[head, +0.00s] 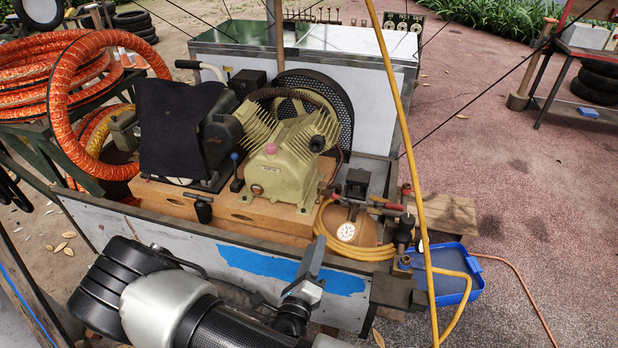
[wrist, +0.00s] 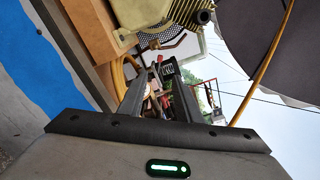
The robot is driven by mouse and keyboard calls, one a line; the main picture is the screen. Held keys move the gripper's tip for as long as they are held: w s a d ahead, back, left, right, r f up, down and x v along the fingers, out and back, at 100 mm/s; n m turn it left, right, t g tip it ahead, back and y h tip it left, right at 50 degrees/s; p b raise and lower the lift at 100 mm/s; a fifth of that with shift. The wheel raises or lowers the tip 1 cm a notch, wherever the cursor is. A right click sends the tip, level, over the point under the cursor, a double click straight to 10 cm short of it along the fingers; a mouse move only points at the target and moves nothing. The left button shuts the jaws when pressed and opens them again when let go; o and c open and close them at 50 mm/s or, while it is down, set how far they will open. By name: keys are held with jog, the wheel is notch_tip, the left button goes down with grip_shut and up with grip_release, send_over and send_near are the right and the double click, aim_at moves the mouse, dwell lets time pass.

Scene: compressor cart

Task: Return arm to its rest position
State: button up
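My arm reaches in from the bottom of the head view, in front of the cart's near side wall (head: 230,262). My gripper (head: 314,256) is just above that wall's top edge, near the blue paint patch. In the wrist view its two fingers (wrist: 160,72) stand apart with background showing between them, and I see nothing held. The tan compressor (head: 285,165) sits on a wooden base (head: 240,212) in the cart, behind the gripper. Whether the fingers touch anything is not clear.
A pressure gauge (head: 346,231), a coiled yellow hose (head: 370,250) and red-handled valves (head: 385,203) are right of the gripper. A blue tray (head: 455,290) lies at the cart's right end. Orange hose coils (head: 60,75) are at left. Open ground lies right.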

jog(key=s+d+r+m+g+h+p, duration=0.3)
jog(key=d+r+m+g+h, duration=0.5)
jog(key=d+r+m+g, duration=0.8)
jog(key=s+r+m+g+y+p, duration=0.1)
jog(key=s+r+m+y, duration=0.4)
jog(key=s+m, duration=0.7)
jog(key=s+a+r+m+t+y+p, duration=0.1)
jog(key=r+m+y, duration=0.3)
jog(key=r+m, duration=0.4)
jog(key=a+r+m+t+y+p, duration=0.1)
jog(key=a+r+m+t+y, duration=0.3)
jog(key=r+m, duration=0.4)
jog(key=shift+s+a+r+m+y+p, duration=0.3)
jog(key=shift+s+r, duration=0.1)
